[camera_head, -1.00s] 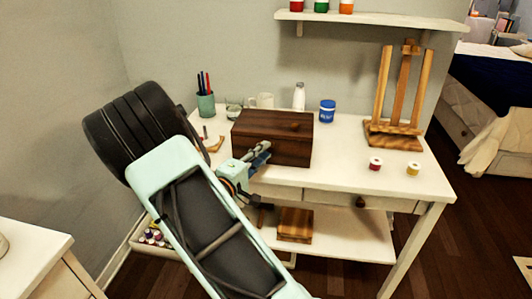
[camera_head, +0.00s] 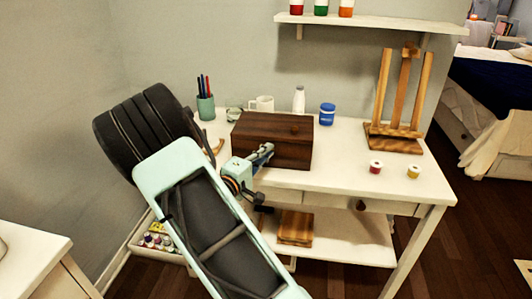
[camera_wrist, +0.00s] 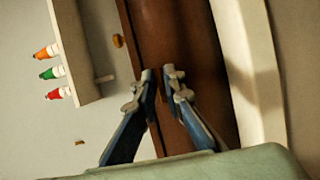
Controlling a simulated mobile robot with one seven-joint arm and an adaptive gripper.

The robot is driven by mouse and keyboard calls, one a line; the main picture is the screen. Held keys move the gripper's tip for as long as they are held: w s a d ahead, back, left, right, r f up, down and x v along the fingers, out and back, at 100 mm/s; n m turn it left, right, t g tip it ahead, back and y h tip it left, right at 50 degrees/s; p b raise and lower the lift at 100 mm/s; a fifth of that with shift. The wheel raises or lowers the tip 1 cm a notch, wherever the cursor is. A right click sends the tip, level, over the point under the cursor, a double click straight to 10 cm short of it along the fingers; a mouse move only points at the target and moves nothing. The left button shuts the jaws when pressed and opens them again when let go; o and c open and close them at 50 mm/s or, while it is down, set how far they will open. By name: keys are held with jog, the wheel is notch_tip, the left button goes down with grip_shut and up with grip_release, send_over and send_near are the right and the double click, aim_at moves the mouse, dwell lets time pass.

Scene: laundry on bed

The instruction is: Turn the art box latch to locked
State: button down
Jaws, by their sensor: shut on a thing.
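The art box (camera_head: 290,150) is a dark brown wooden box on the white desk, and its brown face (camera_wrist: 190,40) fills the middle of the wrist view. A small brown knob (camera_head: 295,128) shows on the box toward the right.
A pen cup (camera_head: 206,107), white mug (camera_head: 264,103), white bottle (camera_head: 299,98) and blue jar (camera_head: 327,114) stand behind the box. A wooden easel (camera_head: 394,136) and small paint pots (camera_head: 376,167) are to the right. A wall shelf (camera_head: 365,22) hangs above.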

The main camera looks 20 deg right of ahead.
jog(key=shift+r+m+p, duration=0.15)
jog(key=shift+m+p, duration=0.15)
jog(key=shift+p, duration=0.1)
jog(key=shift+r+m+y+p, duration=0.15)
jog(key=shift+m+y+p, duration=0.35)
jog(key=shift+p, duration=0.2)
jog(key=shift+r+m+y+p, duration=0.1)
jog(key=shift+m+y+p, duration=0.3)
jog(key=shift+m+p, duration=0.75)
jog(key=m+y+p, duration=0.1)
jog(key=m+y, duration=0.1)
jog(key=m, duration=0.1)
jog(key=shift+s+d+p, duration=0.15)
jog(key=shift+p, duration=0.25)
jog(key=m+y+b, duration=0.2)
jog(key=m, duration=0.1)
jog(key=shift+d+m, duration=0.15)
jog(key=shift+m, duration=0.1)
jog(key=shift+s+m+t+y+b, duration=0.1)
jog(key=shift+m+t+y+b, duration=0.3)
jog(key=shift+m+b, duration=0.6)
jog(key=shift+d+m+t+y+b, duration=0.1)
jog(key=shift+m+t+y+b, duration=0.3)
jog(key=shift+b, duration=1)
